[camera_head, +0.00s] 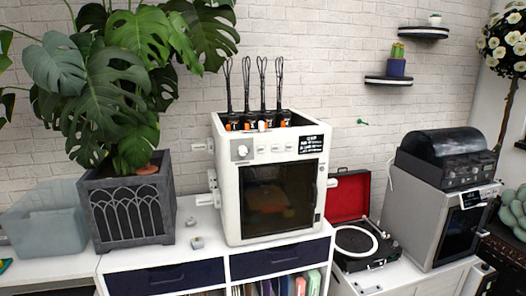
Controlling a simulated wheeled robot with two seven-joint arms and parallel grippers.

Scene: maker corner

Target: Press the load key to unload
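A white 3D printer (229,192) with a dark glass door (275,202) stands on the white cabinet in the middle. Its top front panel has a round knob (242,151), small pale keys (277,148) and a dark display (312,144). The lettering on the keys is too small to read, so I cannot tell which one is the load key. Several black stalks and orange-marked parts rise from the printer's top. Neither of my grippers is in view.
A potted monstera (132,209) and a translucent bin (45,232) stand left of the printer. A small grey object (197,243) lies on the cabinet top (205,222). A record player (362,244) and a second, grey printer (425,217) stand to the right. The space before the panel is clear.

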